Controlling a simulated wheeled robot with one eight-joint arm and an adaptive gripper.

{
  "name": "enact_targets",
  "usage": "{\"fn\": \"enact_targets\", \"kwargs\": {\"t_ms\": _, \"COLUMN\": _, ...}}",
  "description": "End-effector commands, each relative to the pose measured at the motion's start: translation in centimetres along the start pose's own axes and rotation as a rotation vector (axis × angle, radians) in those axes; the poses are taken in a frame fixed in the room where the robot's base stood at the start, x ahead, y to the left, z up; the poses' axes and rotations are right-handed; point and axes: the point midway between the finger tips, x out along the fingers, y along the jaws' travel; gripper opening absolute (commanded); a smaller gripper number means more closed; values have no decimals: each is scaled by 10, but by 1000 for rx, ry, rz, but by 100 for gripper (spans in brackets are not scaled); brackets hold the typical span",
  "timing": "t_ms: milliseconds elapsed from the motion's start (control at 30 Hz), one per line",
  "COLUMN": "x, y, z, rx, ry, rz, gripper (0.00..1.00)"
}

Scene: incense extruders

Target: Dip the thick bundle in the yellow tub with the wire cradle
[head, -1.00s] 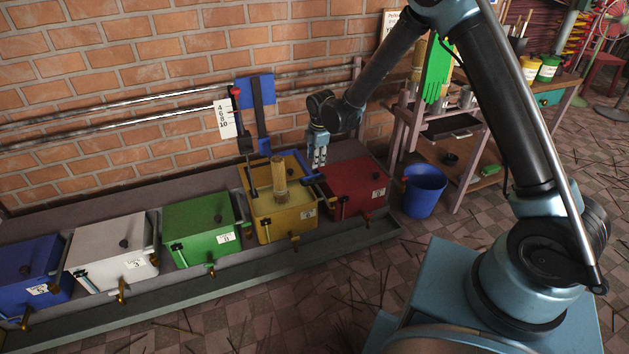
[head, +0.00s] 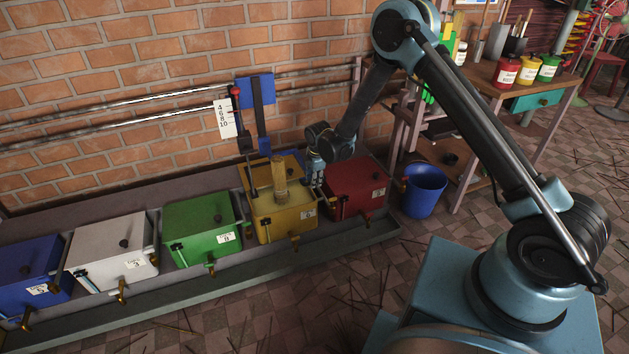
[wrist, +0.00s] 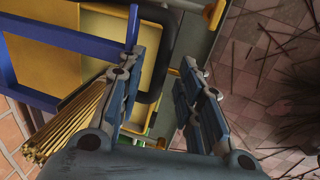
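The yellow tub (head: 275,230) stands between the green and red boxes. The wire cradle cannot be made out clearly; a blue bar frame (wrist: 50,42) crosses the tub's opening in the wrist view, with a short blue upright end (wrist: 132,25). My gripper (head: 317,184) is low at the tub's right side, apart from the bundle. In the wrist view my gripper (wrist: 161,75) is open; a dark curved handle (wrist: 152,85) shows beyond and between its fingers. The bundle (wrist: 68,122) lies left of them.
A red box (head: 358,188) is close right of my gripper, and a green box (head: 197,222) stands left of the tub. A blue bucket (head: 424,192) is on the floor at right. A blue paddle (head: 257,110) and a numbered scale (head: 225,118) stand behind the tub.

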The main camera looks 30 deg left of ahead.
Motion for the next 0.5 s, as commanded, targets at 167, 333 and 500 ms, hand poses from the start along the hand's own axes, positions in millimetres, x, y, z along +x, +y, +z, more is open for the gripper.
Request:
{"fn": "enact_targets", "kwargs": {"t_ms": 167, "x": 5, "y": 0, "z": 0, "rx": 0, "ry": 0, "rz": 0, "gripper": 33}}
{"fn": "enact_targets", "kwargs": {"t_ms": 333, "x": 5, "y": 0, "z": 0, "rx": 0, "ry": 0, "rz": 0, "gripper": 33}}
{"fn": "enact_targets", "kwargs": {"t_ms": 500, "x": 5, "y": 0, "z": 0, "rx": 0, "ry": 0, "rz": 0, "gripper": 6}}
